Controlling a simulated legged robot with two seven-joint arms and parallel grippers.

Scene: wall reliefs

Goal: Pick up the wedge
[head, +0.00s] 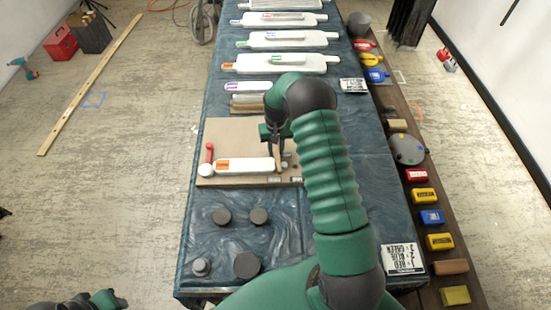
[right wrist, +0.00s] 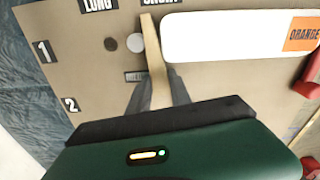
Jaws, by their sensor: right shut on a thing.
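The wedge (right wrist: 154,58) is a thin, pale wooden piece that tapers, beside the end of a white bar with an orange label (right wrist: 235,35). My right gripper (right wrist: 158,88) is shut on the wedge, which sticks out past the fingertips over the tan board. In the head view my right gripper (head: 276,150) is at the right end of the white bar (head: 245,165), and the wedge shows there as a small pale strip (head: 278,166). Parts of my left arm show at the bottom left edge; its jaws cannot be made out.
The tan board (head: 225,135) has a red lever (head: 210,153) at its left and printed labels. Dark round pieces (head: 246,265) stand in front on the blue table. More white labelled bars (head: 282,63) lie behind. Coloured blocks (head: 423,195) line the right shelf.

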